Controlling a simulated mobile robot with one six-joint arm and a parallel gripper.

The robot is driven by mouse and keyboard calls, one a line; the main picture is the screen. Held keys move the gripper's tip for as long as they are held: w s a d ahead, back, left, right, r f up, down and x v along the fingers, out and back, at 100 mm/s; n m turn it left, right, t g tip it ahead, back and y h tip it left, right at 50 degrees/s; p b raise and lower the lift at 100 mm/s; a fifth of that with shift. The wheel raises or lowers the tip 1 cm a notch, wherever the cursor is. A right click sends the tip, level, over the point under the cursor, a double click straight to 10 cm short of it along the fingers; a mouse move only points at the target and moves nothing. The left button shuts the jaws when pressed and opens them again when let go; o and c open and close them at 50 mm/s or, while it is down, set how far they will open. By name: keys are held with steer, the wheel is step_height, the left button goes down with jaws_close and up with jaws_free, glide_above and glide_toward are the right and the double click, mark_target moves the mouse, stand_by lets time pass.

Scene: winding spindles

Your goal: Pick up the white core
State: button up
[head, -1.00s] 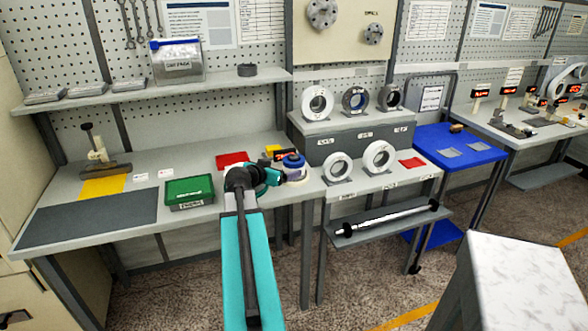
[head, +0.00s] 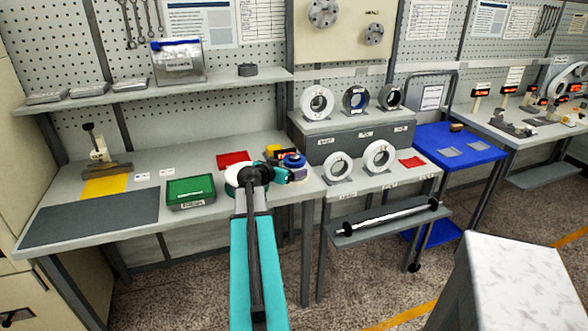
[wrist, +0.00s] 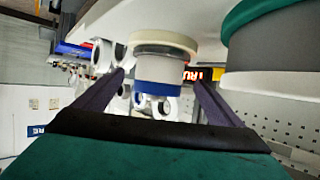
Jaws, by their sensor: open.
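A white core with a blue upper band (head: 293,160) stands near the right end of the left bench. In the wrist view, which is upside down, its white part (wrist: 155,64) sits between a cream base and the blue band. My gripper (head: 285,174) is open and empty in front of it on its left side. In the wrist view my two fingers (wrist: 158,80) are apart, one on each side of the core in the picture. I cannot tell whether they touch it. My gripper partly hides the core in the head view.
A cream and green round piece (wrist: 268,42) stands close beside my gripper. White rings (head: 338,166) stand on the right. The bench's grey mat (head: 90,217) is clear.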

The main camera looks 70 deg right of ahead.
steer(key=shift+p+x, duration=0.6)
steer(key=shift+x, duration=1.3)
steer(key=c, duration=1.2)
steer(key=shift+r, duration=0.1)
steer(key=shift+r+b, duration=0.95)
steer(key=shift+r, duration=3.95)
